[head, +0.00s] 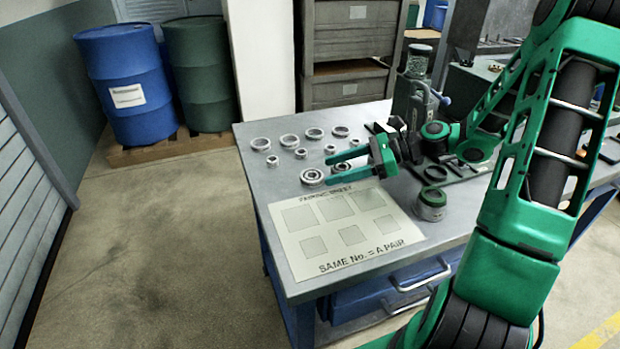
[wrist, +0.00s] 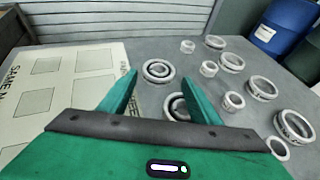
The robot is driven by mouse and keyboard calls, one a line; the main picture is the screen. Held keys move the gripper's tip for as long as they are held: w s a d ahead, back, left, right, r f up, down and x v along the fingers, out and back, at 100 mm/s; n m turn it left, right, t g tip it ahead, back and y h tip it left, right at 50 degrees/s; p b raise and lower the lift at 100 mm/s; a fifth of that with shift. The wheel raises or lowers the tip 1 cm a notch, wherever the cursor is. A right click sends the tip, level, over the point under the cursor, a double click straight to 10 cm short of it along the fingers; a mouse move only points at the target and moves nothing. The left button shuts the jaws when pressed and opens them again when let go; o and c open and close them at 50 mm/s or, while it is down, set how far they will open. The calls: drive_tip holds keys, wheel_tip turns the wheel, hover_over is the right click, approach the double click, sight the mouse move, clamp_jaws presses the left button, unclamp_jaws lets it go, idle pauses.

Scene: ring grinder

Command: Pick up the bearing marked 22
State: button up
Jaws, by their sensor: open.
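Several metal bearings and rings lie flat on the grey bench; I cannot read a 22 on any of them. My gripper (head: 328,171) is open and empty above the bench, its two green fingers pointing left. In the wrist view, my gripper (wrist: 158,80) has one bearing (wrist: 158,71) just beyond and between its fingertips. A second bearing (wrist: 177,107) lies nearer, partly hidden by the right finger. In the head view, one bearing (head: 312,176) sits just left of the fingertips, and another (head: 340,168) shows between the fingers.
A pale sheet (head: 310,258) with grey squares, reading "SAME No. = A PAIR", lies at the bench front. Rings (head: 261,144) and smaller rings (head: 301,153) are spread behind the gripper.

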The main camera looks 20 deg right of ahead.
sight(317, 175)
drive_tip(key=shift+x, duration=2.3)
drive_tip(key=c, duration=1)
